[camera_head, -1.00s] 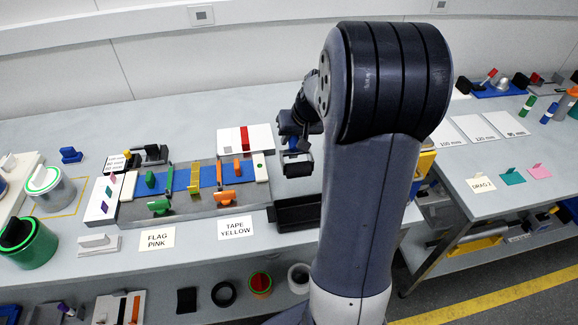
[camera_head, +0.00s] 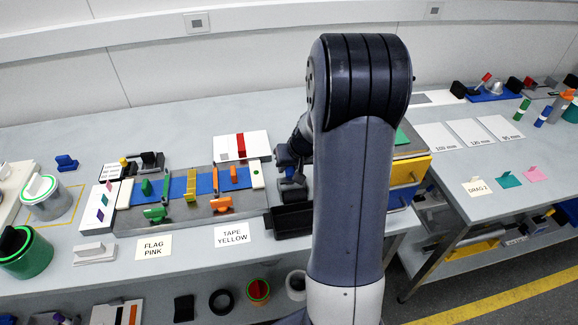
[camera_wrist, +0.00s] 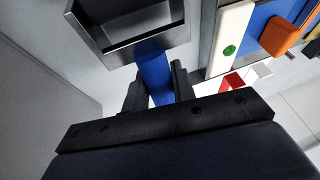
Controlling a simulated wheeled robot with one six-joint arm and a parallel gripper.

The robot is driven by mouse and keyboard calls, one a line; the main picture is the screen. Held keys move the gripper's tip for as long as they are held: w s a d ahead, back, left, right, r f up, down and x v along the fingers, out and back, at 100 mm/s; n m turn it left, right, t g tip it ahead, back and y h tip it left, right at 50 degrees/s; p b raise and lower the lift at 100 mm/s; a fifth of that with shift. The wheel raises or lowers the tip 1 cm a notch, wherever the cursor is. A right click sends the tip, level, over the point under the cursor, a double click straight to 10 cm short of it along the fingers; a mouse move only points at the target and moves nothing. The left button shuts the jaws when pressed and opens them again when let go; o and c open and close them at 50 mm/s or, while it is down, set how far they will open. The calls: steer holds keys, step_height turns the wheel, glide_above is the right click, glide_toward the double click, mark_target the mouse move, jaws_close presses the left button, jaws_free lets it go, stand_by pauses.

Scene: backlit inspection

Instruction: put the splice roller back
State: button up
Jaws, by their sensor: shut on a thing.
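My gripper (camera_wrist: 157,92) is shut on a blue piece (camera_wrist: 154,70) in the wrist view. It looks like the handle of the splice roller, but its far end is hidden against the dark open tray (camera_wrist: 130,47). In the head view my gripper (camera_head: 291,178) is low behind and just above the black tray (camera_head: 292,221), at the right end of the splicing bench. The held piece is too small and dark to make out there. I cannot tell whether it touches the tray.
The splicing fixture (camera_head: 175,217) with a blue bed, orange and green clamps lies left of the tray. A yellow and blue drawer unit (camera_head: 408,172) stands to the right, partly behind my arm.

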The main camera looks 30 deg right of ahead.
steer(key=o, duration=1)
steer(key=shift+f, duration=0.1)
steer(key=shift+r+p, duration=0.4)
steer(key=shift+r, duration=0.05)
steer(key=v, duration=1.1)
steer(key=shift+s+r+b, duration=0.2)
steer(key=shift+r+b, duration=0.1)
steer(key=shift+b, duration=0.05)
steer(key=x, duration=1.3)
steer(key=shift+s+f, duration=0.1)
steer(key=shift+s, duration=0.05)
step_height(320, 180, up, 2)
steer(key=shift+d+r, duration=0.1)
steer(key=shift+r, duration=0.25)
